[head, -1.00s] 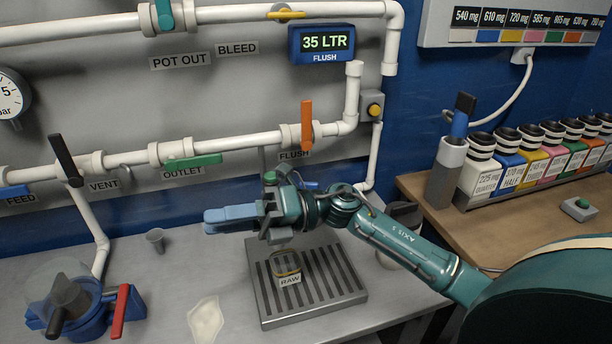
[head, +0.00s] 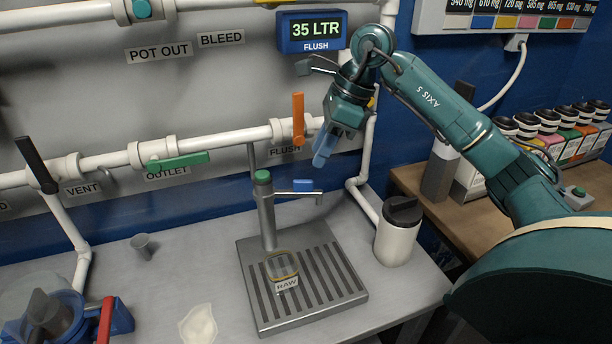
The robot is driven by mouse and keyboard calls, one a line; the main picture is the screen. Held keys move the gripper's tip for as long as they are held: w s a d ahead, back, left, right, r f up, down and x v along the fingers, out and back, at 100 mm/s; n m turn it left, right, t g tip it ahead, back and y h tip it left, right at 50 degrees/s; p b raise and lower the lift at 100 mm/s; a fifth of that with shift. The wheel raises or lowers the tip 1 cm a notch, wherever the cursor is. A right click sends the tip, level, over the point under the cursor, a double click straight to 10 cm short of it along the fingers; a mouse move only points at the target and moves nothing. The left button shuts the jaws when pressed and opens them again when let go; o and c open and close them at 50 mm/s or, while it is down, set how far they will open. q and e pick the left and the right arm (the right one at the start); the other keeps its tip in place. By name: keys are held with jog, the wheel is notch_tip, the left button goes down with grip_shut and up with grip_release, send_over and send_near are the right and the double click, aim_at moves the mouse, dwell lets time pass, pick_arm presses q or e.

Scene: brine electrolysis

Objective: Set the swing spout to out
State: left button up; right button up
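The swing spout is on a grey metal post (head: 266,220) with a green cap (head: 262,177), standing at the back of the slotted drip tray (head: 247,283). Its thin spout arm (head: 287,193) points to the right and carries a blue piece (head: 303,185) near its end. My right gripper (head: 322,158) hangs above and right of the spout end, light blue fingers pointing down, apart from it. The fingers overlap from this angle, so their opening is unclear. My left gripper is out of view.
An orange lever (head: 298,118) at FLUSH stands close left of my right gripper. A white canister with a dark lid (head: 397,236) stands right of the tray. A clear vessel by the RAW label (head: 286,284) is on the tray. A small grey cup (head: 142,246) stands left.

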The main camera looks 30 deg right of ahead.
aim_at(305, 180)
jog(key=x, duration=0.7)
jog(key=shift+w+a+f, duration=0.1)
jog(key=shift+a+f, duration=0.1)
jog(key=shift+c, duration=0.4)
grip_shut()
